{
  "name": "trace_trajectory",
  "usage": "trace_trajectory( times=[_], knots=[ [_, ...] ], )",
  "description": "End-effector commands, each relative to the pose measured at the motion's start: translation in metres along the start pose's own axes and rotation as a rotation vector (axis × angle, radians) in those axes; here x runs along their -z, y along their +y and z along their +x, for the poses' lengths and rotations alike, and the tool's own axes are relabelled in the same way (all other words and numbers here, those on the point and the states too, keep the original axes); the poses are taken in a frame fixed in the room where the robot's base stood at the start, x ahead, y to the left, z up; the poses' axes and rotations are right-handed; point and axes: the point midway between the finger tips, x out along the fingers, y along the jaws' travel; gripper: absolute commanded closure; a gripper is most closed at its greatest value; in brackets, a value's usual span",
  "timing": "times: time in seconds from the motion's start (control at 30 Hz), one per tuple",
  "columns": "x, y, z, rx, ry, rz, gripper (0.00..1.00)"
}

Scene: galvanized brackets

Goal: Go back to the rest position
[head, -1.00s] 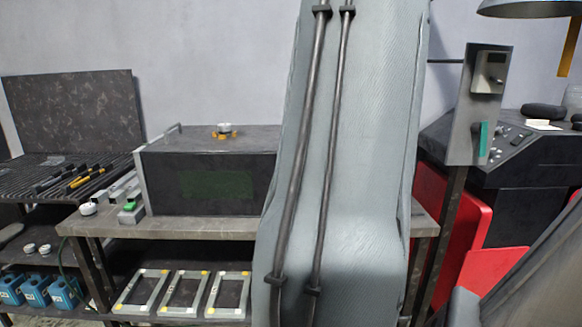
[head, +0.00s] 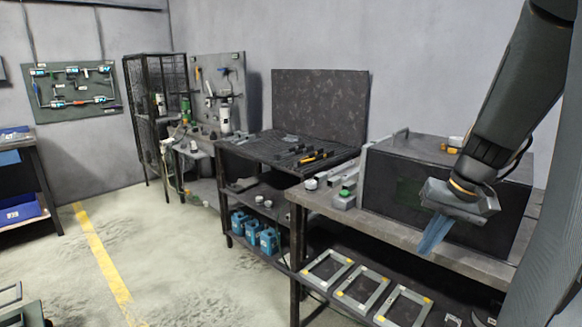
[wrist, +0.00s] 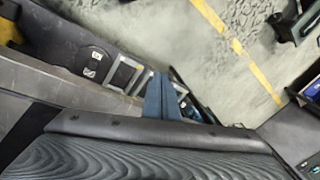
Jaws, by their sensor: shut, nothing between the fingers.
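My gripper (head: 434,236) hangs at the right of the head view, in front of the dark box on the workbench. Its blue-grey fingers are together with nothing between them, pointing down and to the left. In the wrist view the fingers (wrist: 161,97) also show closed, above the bench side and the floor. My arm comes down from the upper right of the head view.
The workbench (head: 402,231) carries the dark box (head: 385,176); bracket frames (head: 363,288) lie on its lower shelf. A tool bench (head: 250,155) with blue containers (head: 254,236) beneath stands further left. The floor (head: 170,250) with a yellow line is open at left.

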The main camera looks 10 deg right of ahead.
Motion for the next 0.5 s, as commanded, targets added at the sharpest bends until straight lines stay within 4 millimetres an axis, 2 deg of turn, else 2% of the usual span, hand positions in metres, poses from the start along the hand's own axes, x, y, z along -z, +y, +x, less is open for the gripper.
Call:
trace_trajectory(
  times=[0.03, 0.2, 0.4, 0.5],
  knots=[
    [-0.014, -0.023, 0.011, -0.016, -0.029, -0.045, 1.00],
    [-0.062, -0.075, 0.041, -0.081, -0.098, -0.165, 1.00],
    [-0.124, -0.119, 0.068, -0.154, -0.150, -0.319, 1.00],
    [-0.149, -0.132, 0.076, -0.182, -0.162, -0.387, 1.00]
  ],
)
